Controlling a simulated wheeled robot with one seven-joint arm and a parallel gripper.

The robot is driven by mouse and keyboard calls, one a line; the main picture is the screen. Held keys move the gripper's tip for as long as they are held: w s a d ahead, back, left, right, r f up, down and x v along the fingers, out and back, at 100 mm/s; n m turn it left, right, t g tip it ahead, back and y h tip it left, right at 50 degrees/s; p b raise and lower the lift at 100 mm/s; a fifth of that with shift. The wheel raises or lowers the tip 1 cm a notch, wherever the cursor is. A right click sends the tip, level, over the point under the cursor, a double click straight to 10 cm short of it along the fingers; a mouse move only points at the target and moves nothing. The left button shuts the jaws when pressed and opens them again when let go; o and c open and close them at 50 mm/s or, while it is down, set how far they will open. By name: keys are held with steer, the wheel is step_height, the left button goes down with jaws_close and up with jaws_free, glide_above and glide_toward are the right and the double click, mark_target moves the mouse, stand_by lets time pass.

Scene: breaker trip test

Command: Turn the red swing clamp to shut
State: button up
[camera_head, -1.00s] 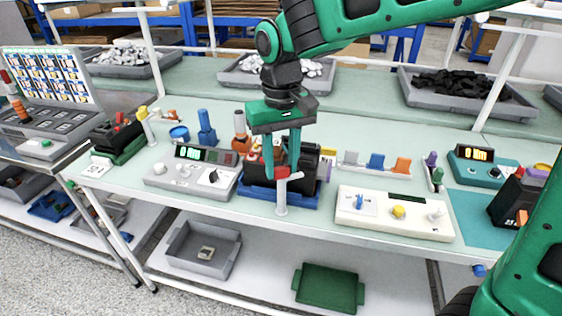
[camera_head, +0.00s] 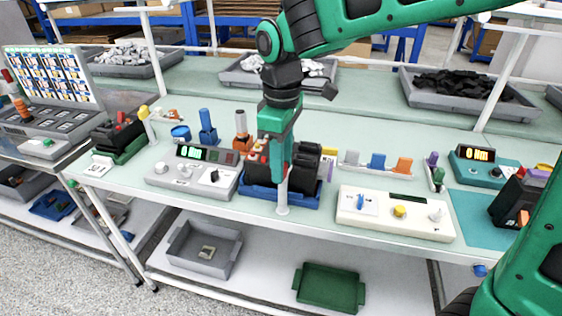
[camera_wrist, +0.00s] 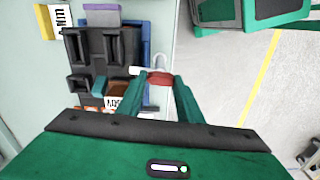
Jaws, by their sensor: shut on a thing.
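The red swing clamp (camera_wrist: 160,77) shows in the wrist view between my fingertips, beside the blue fixture (camera_wrist: 146,45). Its white bar (camera_wrist: 134,70) sticks out left toward the black breaker block (camera_wrist: 103,50). In the head view my gripper (camera_head: 281,186) is at the top of the white clamp post (camera_head: 282,204), at the front of the blue fixture (camera_head: 251,192). The fingers appear edge-on there and hide the red part. My gripper is shut on the red clamp. Whether the bar touches the breaker cannot be told.
A grey control box (camera_head: 193,172) stands to the left and a white box with knobs (camera_head: 392,212) to the right. Coloured terminals (camera_head: 377,161) stand behind it. The table's front edge (camera_head: 310,228) is close to the clamp post. Bins sit on the shelf below.

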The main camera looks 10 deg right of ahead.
steer(key=shift+w+d+n, duration=0.1)
steer(key=shift+d+n, duration=0.15)
steer(key=shift+n, duration=0.25)
steer(key=o, duration=1.1)
steer(key=shift+a, duration=0.1)
steer(key=shift+r, duration=0.1)
step_height(320, 180, up, 10)
steer(key=shift+r, duration=0.25)
